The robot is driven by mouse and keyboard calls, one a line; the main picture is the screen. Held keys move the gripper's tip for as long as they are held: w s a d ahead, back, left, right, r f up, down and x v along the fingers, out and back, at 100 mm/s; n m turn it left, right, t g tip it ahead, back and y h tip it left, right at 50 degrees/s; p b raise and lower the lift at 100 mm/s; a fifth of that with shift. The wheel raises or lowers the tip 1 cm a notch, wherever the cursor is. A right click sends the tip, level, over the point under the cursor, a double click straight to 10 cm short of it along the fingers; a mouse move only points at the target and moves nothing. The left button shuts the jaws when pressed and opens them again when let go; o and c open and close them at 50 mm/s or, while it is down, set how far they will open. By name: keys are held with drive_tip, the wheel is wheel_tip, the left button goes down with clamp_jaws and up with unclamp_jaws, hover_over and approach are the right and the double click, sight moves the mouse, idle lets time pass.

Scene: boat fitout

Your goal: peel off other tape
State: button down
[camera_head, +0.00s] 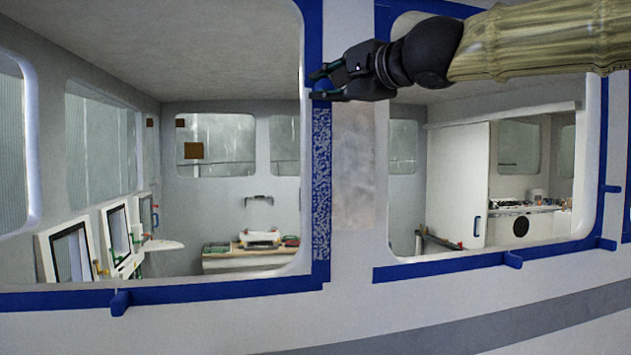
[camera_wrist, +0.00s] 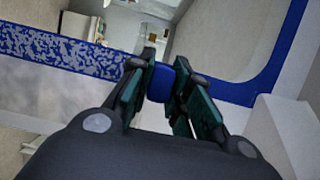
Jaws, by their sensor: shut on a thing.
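Blue masking tape (camera_head: 313,40) frames the left window opening. Its right-hand strip is mottled blue and pale (camera_head: 321,180) below my gripper, and plain blue above. My gripper (camera_head: 318,84) is at this strip, near the top of the mottled part. In the wrist view, its fingers (camera_wrist: 162,92) are shut on a blue tape tab (camera_wrist: 160,80); the mottled strip (camera_wrist: 60,48) runs to the left of them. More blue tape (camera_head: 440,266) frames the right window. Tabs stick out at the left window's bottom tape (camera_head: 120,302) and at the right window's tape (camera_head: 513,259), (camera_head: 610,188).
A grey patch (camera_head: 355,165) covers part of the white pillar between the windows. Through the openings I see a cabin with a bench (camera_head: 250,262), leaning framed panels (camera_head: 70,252) and a counter (camera_head: 520,225). The hull face below the windows is clear.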

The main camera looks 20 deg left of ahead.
drive_tip(key=shift+s+d, duration=0.7)
drive_tip(key=shift+s, duration=0.3)
drive_tip(key=shift+s+d, duration=0.65)
drive_tip(key=shift+s, duration=0.3)
drive_tip(key=shift+a, duration=0.1)
